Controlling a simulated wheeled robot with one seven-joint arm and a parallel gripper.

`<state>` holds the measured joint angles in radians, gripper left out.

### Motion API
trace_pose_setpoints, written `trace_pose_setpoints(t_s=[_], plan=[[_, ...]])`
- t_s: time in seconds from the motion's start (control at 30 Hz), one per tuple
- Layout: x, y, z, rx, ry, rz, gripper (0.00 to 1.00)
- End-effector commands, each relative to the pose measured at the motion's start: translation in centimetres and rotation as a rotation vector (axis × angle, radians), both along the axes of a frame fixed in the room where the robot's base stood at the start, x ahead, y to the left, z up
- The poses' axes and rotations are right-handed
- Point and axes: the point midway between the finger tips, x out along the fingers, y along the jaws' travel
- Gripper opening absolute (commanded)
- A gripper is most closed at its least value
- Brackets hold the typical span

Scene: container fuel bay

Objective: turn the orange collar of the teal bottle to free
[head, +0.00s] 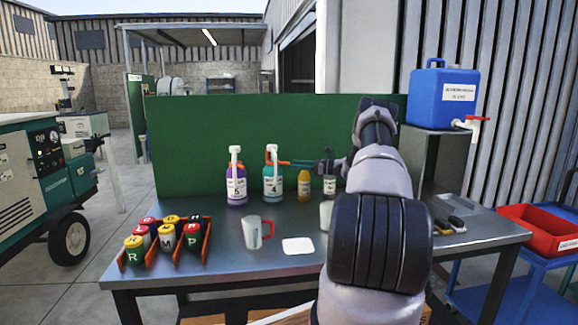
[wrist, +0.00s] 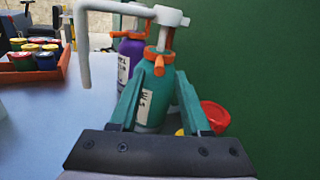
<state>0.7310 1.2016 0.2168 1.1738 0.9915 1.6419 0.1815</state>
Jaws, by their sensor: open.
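The teal bottle (head: 272,184) stands upright on the table, with a white pump head and spout. Its orange collar (wrist: 158,54) sits at the neck under the pump; a small orange lug hangs on the near side. My gripper (head: 282,163) reaches in from the right at collar height. In the wrist view my open gripper (wrist: 162,74) has one teal finger on each side of the bottle's upper part, just below and around the collar. I cannot tell whether the fingertips touch it. The spout points left across the wrist view.
A purple bottle (head: 236,186) with a similar pump stands close on the left. An amber bottle (head: 304,187) and a dark bottle (head: 329,187) stand to the right. A white mug (head: 252,232) and an orange rack (head: 207,243) are nearer. A green panel (head: 200,130) rises behind.

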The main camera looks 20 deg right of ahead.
Motion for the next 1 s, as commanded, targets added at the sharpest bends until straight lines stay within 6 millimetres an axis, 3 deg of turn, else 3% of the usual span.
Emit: trace_pose_setpoints(t_s=[0.1,0.3,0.7,0.77,0.83,1.0], plan=[[-1.7,-2.0,0.0,0.002,0.001,-0.003,0.47],[-3.7,-4.2,0.0,0.000,0.000,-0.001,0.47],[-4.4,-5.0,0.0,0.000,0.000,0.000,0.47],[-4.4,-4.9,0.0,0.000,0.000,0.001,0.28],[-4.4,-4.4,0.5,-0.008,0.002,0.009,0.01],[-4.7,0.1,3.7,-0.074,0.018,0.084,0.00]])
